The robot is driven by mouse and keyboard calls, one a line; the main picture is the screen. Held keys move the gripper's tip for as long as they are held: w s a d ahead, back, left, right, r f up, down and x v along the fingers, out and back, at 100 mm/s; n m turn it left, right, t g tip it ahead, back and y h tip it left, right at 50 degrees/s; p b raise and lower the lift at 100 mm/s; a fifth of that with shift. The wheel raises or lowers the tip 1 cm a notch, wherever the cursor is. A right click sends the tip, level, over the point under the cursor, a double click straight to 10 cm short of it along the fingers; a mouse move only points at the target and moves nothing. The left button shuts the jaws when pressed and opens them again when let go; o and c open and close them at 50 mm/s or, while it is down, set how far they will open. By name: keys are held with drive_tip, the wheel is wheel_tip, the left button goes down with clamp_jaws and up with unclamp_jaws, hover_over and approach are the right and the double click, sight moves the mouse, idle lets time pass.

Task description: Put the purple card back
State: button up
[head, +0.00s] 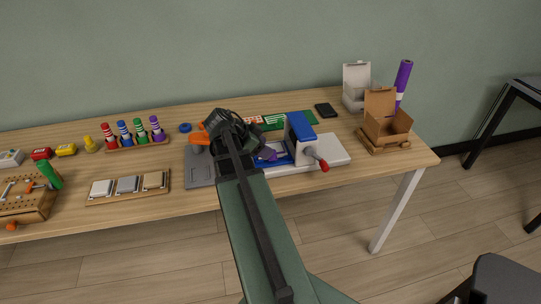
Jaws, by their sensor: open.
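A small purple piece (267,154), which may be the purple card, shows just right of my arm. It is beside or on the blue part (286,158) of a light grey press-like device. My arm hides part of it, so I cannot tell how it lies. The device has an upright blue block (299,126) and a red-tipped handle (323,166). My gripper (226,122) is a dark shape at the far end of my arm, left of the device and above the table. It is open, and its fingertips are hard to make out.
A grey board (199,168) and an orange object (198,138) are left of my gripper. Green packs (274,121) lie behind. A cardboard box (387,128) is at right. Coloured pegs (140,136) and a block tray (128,187) stand at left. The front right of the table (385,163) is clear.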

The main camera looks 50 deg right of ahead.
drive_tip(key=b+x, duration=0.2)
drive_tip(key=x, duration=0.2)
drive_tip(key=shift+w+a+f, duration=0.1)
drive_tip(key=shift+f, duration=0.05)
drive_tip(key=shift+r, duration=0.2)
drive_tip(key=shift+c, duration=0.2)
clamp_jaws()
